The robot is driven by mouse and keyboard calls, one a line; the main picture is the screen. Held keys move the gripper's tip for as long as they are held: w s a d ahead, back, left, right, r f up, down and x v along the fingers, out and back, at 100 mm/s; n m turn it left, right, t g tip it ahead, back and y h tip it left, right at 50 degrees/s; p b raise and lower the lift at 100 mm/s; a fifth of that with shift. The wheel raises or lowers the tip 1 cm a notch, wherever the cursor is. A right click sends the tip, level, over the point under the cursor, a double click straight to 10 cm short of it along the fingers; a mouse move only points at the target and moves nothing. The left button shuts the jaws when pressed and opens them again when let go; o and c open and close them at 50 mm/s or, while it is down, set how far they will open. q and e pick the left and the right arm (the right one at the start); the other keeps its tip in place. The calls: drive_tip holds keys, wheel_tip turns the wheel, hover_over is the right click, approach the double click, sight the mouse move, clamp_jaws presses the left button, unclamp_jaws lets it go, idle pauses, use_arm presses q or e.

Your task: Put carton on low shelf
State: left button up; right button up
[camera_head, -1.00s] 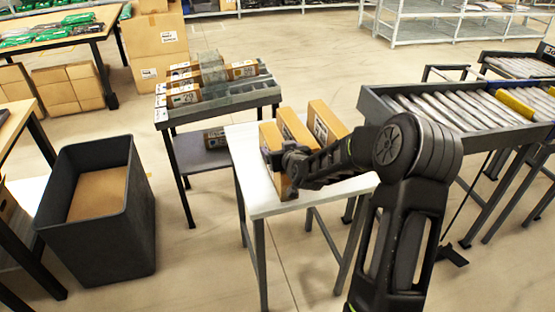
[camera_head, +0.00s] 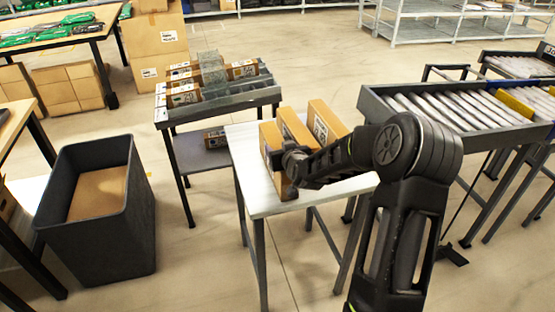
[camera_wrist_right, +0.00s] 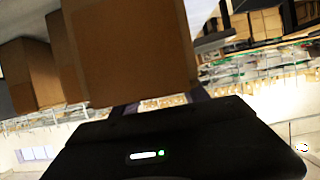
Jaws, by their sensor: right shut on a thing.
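Three brown cartons stand upright in a row on a white table; the nearest carton (camera_head: 269,138) is at the left end of the row. My right gripper (camera_head: 283,172) is shut on this carton and partly hides its front. The carton seems to be still at table height. In the right wrist view the held carton (camera_wrist_right: 130,50) fills the upper middle, with other cartons (camera_wrist_right: 30,72) to its left. The low shelf (camera_head: 196,155) is under the grey stand left of the table, with one carton (camera_head: 214,138) lying on it. My left gripper is not in view.
The stand's grey top (camera_head: 225,103) holds several cartons above the low shelf. A dark bin (camera_head: 118,225) stands to the left with cardboard inside. A roller conveyor (camera_head: 372,102) is on the right. The floor between bin and white table (camera_head: 260,208) is clear.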

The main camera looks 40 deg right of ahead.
clamp_jaws()
drive_tip(key=shift+r, duration=0.2)
wheel_tip(320, 180, up, 10)
drive_tip(key=shift+b, duration=0.4)
drive_tip(key=shift+f, duration=0.1)
idle(0.5)
